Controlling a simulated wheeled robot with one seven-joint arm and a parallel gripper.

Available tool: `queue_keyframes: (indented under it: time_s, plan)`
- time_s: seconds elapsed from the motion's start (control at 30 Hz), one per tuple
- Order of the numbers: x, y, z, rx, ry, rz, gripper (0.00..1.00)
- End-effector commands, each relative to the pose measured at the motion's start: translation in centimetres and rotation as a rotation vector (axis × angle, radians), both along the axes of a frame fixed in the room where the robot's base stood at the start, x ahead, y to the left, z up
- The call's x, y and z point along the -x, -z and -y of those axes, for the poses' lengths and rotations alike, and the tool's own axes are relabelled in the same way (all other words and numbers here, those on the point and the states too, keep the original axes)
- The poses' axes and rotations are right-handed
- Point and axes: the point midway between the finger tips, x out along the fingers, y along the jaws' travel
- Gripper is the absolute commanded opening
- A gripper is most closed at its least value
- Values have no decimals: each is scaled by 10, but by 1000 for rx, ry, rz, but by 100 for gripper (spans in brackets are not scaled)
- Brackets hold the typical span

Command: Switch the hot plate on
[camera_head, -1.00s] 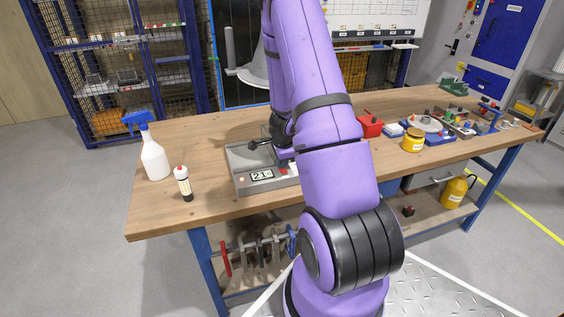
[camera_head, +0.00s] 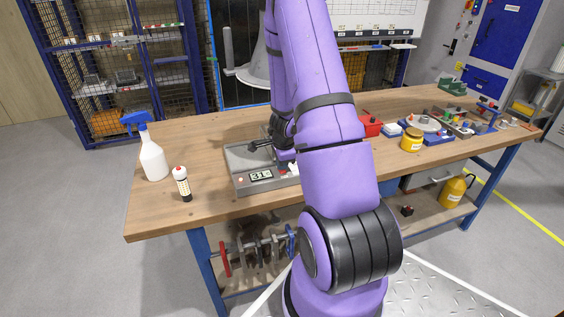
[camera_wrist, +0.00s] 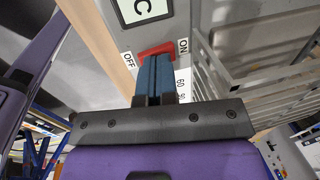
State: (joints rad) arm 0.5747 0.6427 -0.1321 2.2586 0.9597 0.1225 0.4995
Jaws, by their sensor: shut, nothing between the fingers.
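The hot plate (camera_head: 238,183) is a grey box on the near edge of the bench, partly hidden by my arm in the head view. Its small display (camera_head: 261,176) reads about 31. In the wrist view the red rocker switch (camera_wrist: 157,49) sits between an OFF label (camera_wrist: 129,60) on the left and an ON label (camera_wrist: 183,46) on the right. My gripper (camera_wrist: 154,62) is shut and empty, its blue-grey fingertips right at the switch's lower edge. I cannot tell whether they touch it. The fingertips partly cover the switch.
A spray bottle (camera_head: 153,160) and a small white bottle with a red cap (camera_head: 182,184) stand left of the hot plate. A red box (camera_head: 370,125) and a yellow jar (camera_head: 411,139) stand to the right, beyond my arm. The bench's left front corner is clear.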

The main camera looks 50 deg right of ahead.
Motion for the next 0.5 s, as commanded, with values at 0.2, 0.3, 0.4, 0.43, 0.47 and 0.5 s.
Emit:
queue_keyframes:
  time_s: [0.2, 0.3, 0.4, 0.43, 0.47, 0.5]
  plan:
    - [1, -12, -1, 2, -4, 1, 0]
    - [2, -24, -2, 3, -3, 2, 0]
    - [4, -38, -4, 3, -5, 2, 0]
    - [5, -42, -4, 3, -4, 2, 0]
    - [6, -46, -5, 2, -5, 2, 0]
    - [6, -52, -5, 3, -4, 2, 0]
